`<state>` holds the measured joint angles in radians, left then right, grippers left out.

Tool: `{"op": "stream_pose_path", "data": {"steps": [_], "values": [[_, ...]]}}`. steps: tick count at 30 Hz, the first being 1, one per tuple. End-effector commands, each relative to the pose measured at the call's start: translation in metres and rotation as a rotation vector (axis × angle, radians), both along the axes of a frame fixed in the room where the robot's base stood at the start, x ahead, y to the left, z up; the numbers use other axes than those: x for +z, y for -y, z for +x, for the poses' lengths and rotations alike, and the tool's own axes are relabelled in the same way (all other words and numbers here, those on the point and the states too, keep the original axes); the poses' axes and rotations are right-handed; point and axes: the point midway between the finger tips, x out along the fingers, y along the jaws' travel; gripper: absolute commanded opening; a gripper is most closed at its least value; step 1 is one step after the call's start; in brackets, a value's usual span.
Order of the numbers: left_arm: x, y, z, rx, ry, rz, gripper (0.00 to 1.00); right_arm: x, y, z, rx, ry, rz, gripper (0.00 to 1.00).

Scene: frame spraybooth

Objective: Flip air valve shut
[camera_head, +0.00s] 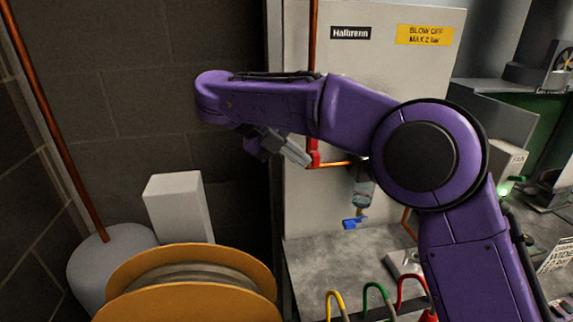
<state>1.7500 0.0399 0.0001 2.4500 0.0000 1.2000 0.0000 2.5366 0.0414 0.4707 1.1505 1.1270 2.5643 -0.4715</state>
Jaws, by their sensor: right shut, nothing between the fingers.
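The air valve's red lever (314,153) is on the copper pipe in front of the pale panel, near the middle of the view. It appears upright, along the vertical run of pipe; its lower end is near the bend where the pipe turns right. My right gripper (304,160) is shut and empty, with its fingertips just left of the lever. I cannot tell whether they touch it. My right arm crosses in front of the panel and hides part of the pipe above the lever. My left gripper is not in view.
A clear bowl (363,193) and a blue fitting (353,222) hang right of the valve. Below are yellow, green and red hooked hoses (375,290) by the grey floor. An orange reel (190,285), a grey drum (105,262) and a white box (178,208) stand at left.

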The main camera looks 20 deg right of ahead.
Motion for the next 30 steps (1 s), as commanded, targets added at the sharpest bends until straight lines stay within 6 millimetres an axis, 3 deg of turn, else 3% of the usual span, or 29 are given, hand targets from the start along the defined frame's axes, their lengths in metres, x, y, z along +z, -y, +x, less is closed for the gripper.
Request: {"op": "stream_pose_path", "data": {"steps": [16,30], "values": [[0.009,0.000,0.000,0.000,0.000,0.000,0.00,0.000,0.004,0.001,0.000,-0.016,-0.055,0.00],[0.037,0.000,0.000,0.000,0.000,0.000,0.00,-0.007,0.036,-0.003,0.000,-0.108,-0.406,0.00]]}}
